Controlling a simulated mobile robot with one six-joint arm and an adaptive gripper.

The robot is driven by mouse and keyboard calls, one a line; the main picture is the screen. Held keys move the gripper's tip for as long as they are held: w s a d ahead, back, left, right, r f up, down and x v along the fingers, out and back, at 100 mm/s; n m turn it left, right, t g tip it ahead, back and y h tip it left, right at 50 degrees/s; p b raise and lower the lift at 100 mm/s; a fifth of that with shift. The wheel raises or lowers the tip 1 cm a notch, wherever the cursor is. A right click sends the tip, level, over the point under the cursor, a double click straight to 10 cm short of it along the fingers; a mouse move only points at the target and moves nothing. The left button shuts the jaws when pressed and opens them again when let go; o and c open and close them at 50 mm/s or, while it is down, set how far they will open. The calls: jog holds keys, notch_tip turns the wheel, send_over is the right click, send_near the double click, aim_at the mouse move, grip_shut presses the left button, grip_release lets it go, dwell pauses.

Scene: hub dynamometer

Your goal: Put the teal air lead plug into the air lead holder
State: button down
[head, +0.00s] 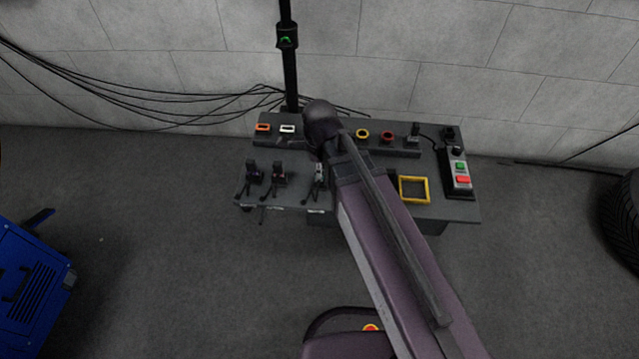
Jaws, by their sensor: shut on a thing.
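No teal plug shows in the head view, and I cannot tell which socket is the air lead holder. My arm reaches over the bench (460,209) and covers its middle. My gripper does not show; the arm hides that area. Along the back of the bench are an orange-framed socket (263,127), a white-framed socket (287,129), a yellow ring (362,133) and a red ring (387,137). The space between the white and yellow ones is hidden by my arm.
Dark plugs or clamps (253,174) (279,176) and a greyish one (319,172) stand at the front left. A yellow square frame (414,178) and a green-and-red button box (459,174) are on the right. A black pole (290,75) rises behind; cables (150,88) run along the wall.

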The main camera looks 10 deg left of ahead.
jog(key=shift+c, duration=2.3)
grip_release()
jog(key=shift+r, duration=0.25)
notch_tip(320, 180, up, 6)
jog(key=p, duration=0.6)
jog(key=shift+r+p, duration=0.2)
jog(key=shift+p, duration=0.2)
jog(key=shift+w+r, duration=0.15)
jog(key=shift+w, duration=0.1)
jog(key=w+a, duration=0.3)
jog(key=w, duration=1.2)
jog(key=shift+a+f, duration=0.2)
jog(key=shift+a, duration=0.15)
